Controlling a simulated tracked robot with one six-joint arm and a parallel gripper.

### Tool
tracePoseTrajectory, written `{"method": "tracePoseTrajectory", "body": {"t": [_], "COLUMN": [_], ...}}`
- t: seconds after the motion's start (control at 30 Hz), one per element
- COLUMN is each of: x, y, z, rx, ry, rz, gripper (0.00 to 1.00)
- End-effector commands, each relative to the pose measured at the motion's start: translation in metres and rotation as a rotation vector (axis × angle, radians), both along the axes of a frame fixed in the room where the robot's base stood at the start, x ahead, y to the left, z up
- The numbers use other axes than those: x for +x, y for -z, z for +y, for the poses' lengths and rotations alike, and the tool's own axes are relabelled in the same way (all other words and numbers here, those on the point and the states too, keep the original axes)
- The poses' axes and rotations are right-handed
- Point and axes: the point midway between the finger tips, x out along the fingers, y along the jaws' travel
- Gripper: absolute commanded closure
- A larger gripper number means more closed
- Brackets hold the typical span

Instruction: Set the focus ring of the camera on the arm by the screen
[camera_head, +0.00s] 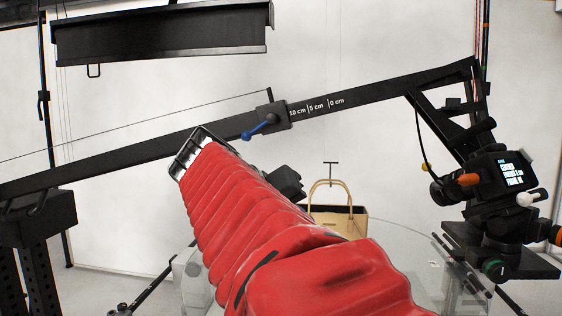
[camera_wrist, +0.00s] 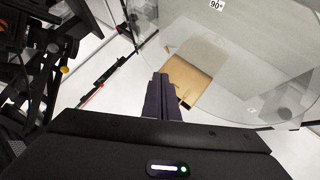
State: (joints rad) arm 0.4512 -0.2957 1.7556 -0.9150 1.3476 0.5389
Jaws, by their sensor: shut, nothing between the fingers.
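The camera (camera_head: 500,175) hangs at the right end of the black boom arm in the head view. A small lit screen (camera_head: 511,171) faces me. Its dark lens, with an orange part (camera_head: 468,180) beside it, points left; I cannot make out the focus ring for certain. My gripper (camera_wrist: 163,95) is shut and empty in the wrist view, its dark fingers together above the turntable side. My red-sleeved arm hides much of the middle of the head view. Dark equipment with an orange knob (camera_wrist: 64,70) stands left of my gripper in the wrist view.
A tan bag (camera_head: 335,215) stands on the round glass turntable (camera_head: 400,238); it shows below my fingers in the wrist view (camera_wrist: 190,75). A black panel (camera_head: 165,35) hangs upper left.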

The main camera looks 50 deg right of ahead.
Motion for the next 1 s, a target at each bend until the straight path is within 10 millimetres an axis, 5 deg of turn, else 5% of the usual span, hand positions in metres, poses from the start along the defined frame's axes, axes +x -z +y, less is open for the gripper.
{"method": "tracePoseTrajectory", "body": {"t": [0.1,0.2,0.4,1.0], "x": [-0.029,-0.054,-0.082,-0.089], "y": [-0.053,-0.092,-0.133,-0.134], "z": [-0.045,-0.069,-0.088,-0.097], "rx": [-0.142,-0.254,-0.383,-0.392], "ry": [0.204,0.351,0.506,0.517], "rz": [-0.016,-0.032,-0.054,-0.053], "gripper": [1.00,1.00,1.00,1.00]}}
